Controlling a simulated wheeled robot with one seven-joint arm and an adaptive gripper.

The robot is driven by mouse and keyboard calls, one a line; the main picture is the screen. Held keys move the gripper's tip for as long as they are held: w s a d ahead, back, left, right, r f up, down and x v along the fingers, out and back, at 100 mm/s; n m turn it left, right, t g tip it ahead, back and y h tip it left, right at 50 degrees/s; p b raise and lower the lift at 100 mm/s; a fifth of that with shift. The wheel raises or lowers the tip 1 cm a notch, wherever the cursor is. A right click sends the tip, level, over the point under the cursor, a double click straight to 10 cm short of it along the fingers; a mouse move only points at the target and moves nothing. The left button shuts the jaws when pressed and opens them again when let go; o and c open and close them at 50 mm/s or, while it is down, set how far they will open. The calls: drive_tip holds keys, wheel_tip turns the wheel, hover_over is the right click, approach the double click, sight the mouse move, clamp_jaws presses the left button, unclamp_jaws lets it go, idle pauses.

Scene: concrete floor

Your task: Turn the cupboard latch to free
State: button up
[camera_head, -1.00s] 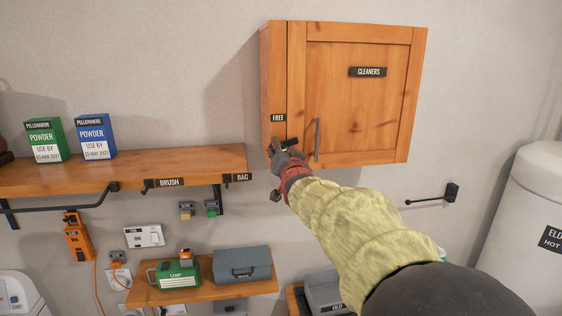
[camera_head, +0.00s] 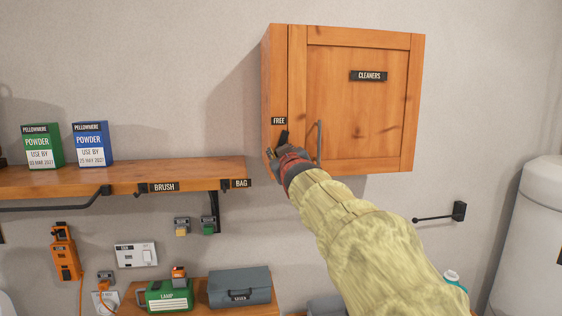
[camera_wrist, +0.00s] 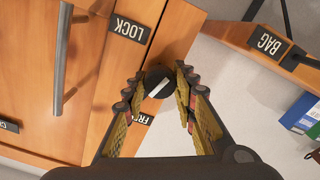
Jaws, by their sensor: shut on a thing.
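The wooden cupboard (camera_head: 355,120) hangs on the wall with its door shut and a CLEANERS label on it. The latch (camera_wrist: 158,79) is a round dark knob with a white mark, on the frame strip beside the door. My gripper (camera_wrist: 157,84) is shut on the knob, one finger on each side. In the head view my gripper (camera_head: 279,153) is at the cupboard's lower left corner and hides most of the latch. The FREE label (camera_head: 279,121) is just above it. The LOCK label (camera_wrist: 129,28) shows in the wrist view. The white mark lies slantwise.
A grey bar handle (camera_head: 319,142) stands out from the door close to the right of my gripper. A wooden shelf (camera_head: 120,178) with powder boxes is at the left. A lower shelf (camera_head: 262,310) holds a lamp and a grey case. A black wall hook (camera_head: 459,211) is at the right.

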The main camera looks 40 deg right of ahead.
drive_tip(key=shift+n+b, duration=0.6)
drive_tip(key=shift+n, duration=1.3)
drive_tip(key=o, duration=1)
drive_tip(key=shift+w, duration=0.1)
drive_tip(key=shift+o, duration=0.8)
drive_tip(key=shift+a, duration=0.1)
drive_tip(key=v, duration=1.2)
drive_tip(key=shift+f, duration=0.1)
